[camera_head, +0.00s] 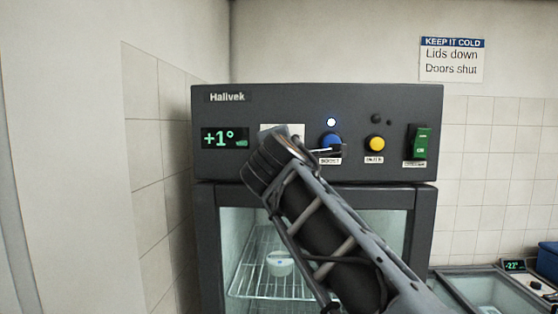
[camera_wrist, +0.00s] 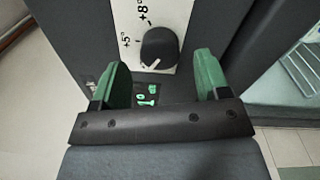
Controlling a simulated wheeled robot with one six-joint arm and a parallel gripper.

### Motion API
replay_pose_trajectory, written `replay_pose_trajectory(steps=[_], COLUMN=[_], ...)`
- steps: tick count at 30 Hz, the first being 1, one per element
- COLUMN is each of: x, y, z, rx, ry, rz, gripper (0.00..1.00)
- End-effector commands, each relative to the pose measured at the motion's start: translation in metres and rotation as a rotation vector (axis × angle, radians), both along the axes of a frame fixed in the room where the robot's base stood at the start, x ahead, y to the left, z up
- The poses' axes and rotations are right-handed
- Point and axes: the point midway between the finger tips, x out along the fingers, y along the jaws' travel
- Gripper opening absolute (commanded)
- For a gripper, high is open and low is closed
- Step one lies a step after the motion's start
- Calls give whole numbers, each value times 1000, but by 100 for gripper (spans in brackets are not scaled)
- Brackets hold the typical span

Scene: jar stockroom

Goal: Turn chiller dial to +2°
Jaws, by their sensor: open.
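The chiller dial (camera_wrist: 160,44) is a black round knob on a white plate (camera_wrist: 130,20), with +5° and +8° marks visible in the wrist view. A white pointer line shows at the knob's lower left edge there. The other marks are hidden or out of frame. The chiller display (camera_head: 222,138) reads +1° in green. My gripper (camera_wrist: 163,76) is open, its green fingers spread wide on either side of the knob and apart from it, with nothing between them. In the head view my arm hides the dial and my fingers; only part of the white plate (camera_head: 292,130) shows.
On the same panel (camera_head: 310,97) are a blue button (camera_head: 331,142), a yellow button (camera_head: 376,144) and a green switch (camera_head: 421,143), right of the dial. My wrist is close to the blue button. Below is the glass door (camera_head: 235,225); a chest unit (camera_head: 505,285) stands lower right.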

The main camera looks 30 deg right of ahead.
Motion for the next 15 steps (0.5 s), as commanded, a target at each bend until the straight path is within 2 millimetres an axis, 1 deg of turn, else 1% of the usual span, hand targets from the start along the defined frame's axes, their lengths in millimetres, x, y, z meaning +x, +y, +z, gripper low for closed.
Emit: replay_pose_trajectory(steps=[1, 3, 9, 12, 15], x=[-10, -24, -61, -75, -84], y=[6, 14, 34, 42, 47], z=[-4, -5, -6, -6, -5], rx=[0, 1, 0, 1, 0], ry=[-4, -4, -2, -3, 0], rz=[5, 6, 8, 7, 5], gripper=[69, 69, 69, 69, 69])
